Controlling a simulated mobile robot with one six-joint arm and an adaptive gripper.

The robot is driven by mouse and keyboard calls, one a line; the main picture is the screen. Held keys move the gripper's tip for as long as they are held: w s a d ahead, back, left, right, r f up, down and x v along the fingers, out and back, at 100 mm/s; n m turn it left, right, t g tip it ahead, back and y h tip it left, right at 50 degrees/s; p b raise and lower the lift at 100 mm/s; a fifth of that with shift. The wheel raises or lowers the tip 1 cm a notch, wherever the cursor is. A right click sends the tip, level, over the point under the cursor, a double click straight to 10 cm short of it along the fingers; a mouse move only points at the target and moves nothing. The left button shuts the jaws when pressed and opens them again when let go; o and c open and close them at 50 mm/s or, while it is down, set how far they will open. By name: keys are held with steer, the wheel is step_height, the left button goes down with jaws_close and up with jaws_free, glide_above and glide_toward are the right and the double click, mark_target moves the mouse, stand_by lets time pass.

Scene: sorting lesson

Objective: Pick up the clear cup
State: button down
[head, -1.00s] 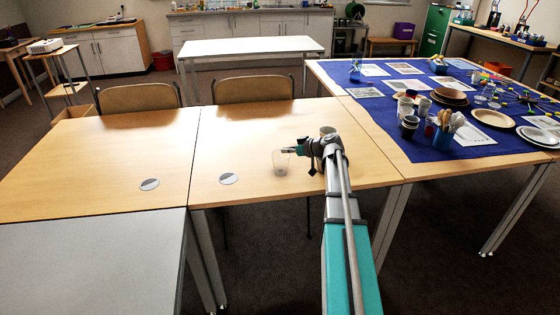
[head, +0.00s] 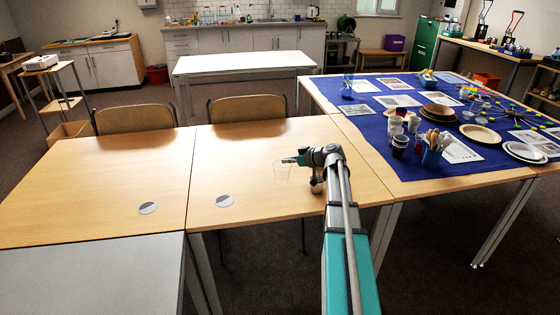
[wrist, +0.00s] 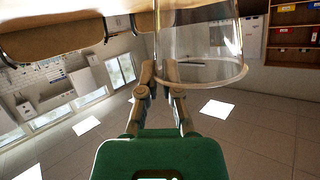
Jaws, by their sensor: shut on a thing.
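The clear cup (head: 281,174) is a see-through, roughly upright cup over the right part of the near wooden table. My gripper (head: 290,160) reaches it from the right, at its upper part. The cup appears held slightly above the table, though the gap is hard to see. In the wrist view the clear cup (wrist: 212,45) fills the upper middle, and my gripper (wrist: 160,68) has its fingers closed at the cup's wall. The exact contact is partly hidden by the fingers.
The wooden table (head: 120,180) is mostly bare, with two round discs, one of them here (head: 225,201). A blue cloth (head: 400,160) to the right carries cups, plates and a utensil holder. Two chairs (head: 247,108) stand behind the table.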

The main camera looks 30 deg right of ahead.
steer(key=s+d+r+p, duration=0.6)
steer(key=s+d, duration=0.1)
steer(key=d, duration=0.1)
steer(key=shift+s+d+r, duration=0.2)
steer(key=shift+s+r, duration=0.15)
steer(key=shift+r, duration=0.05)
stand_by(0.5)
step_height(320, 180, up, 8)
steer(key=p, duration=0.8)
steer(key=shift+r, duration=0.25)
steer(key=shift+s, duration=0.2)
